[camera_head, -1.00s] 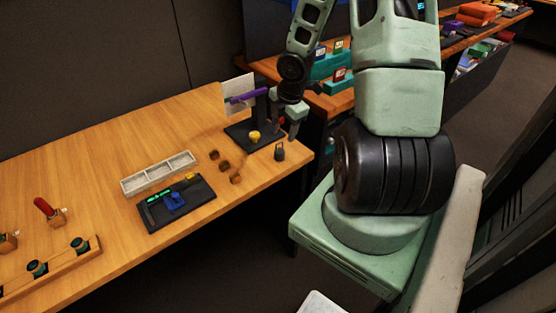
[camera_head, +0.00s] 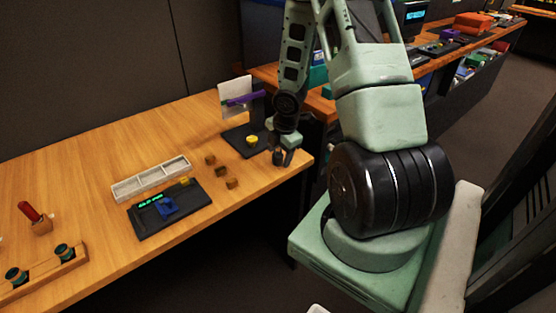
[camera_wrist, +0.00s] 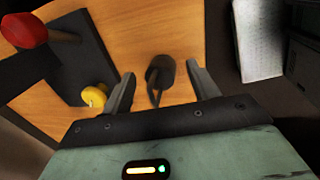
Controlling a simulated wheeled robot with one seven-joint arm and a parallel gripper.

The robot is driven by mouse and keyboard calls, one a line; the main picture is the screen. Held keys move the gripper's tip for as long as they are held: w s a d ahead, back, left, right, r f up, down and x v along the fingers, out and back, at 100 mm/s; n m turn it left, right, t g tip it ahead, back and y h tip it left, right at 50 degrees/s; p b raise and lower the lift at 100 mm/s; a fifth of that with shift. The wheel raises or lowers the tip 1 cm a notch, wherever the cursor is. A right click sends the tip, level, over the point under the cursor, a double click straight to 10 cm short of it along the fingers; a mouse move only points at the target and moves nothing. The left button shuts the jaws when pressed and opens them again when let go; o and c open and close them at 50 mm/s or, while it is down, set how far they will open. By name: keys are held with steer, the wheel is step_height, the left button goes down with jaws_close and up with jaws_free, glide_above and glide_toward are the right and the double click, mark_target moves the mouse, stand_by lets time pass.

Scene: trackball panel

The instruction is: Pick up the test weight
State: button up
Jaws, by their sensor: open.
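The test weight is a small dark grey weight with a loop handle (camera_wrist: 160,72). In the wrist view it stands on the wooden table between the two fingers of my gripper (camera_wrist: 160,92). The fingers are open, with a visible gap on each side of the weight. In the head view my gripper (camera_head: 283,158) points down over the table's right end, and the weight (camera_head: 277,158) is mostly hidden by the fingers.
A black stand (camera_head: 240,138) with a yellow knob (camera_head: 252,140) is just left of my gripper. Small brown blocks (camera_head: 221,171), a black panel with a blue part (camera_head: 172,209) and a grey tray (camera_head: 150,180) lie farther left. The table's edge is close on the right.

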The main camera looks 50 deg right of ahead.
mark_target(279, 154)
steer(key=c, duration=1.2)
steer(key=shift+r+p, duration=0.3)
steer(key=shift+r, duration=0.2)
jaws_close()
step_height(279, 154, up, 9)
steer(key=p, duration=0.4)
steer(key=shift+p, duration=0.3)
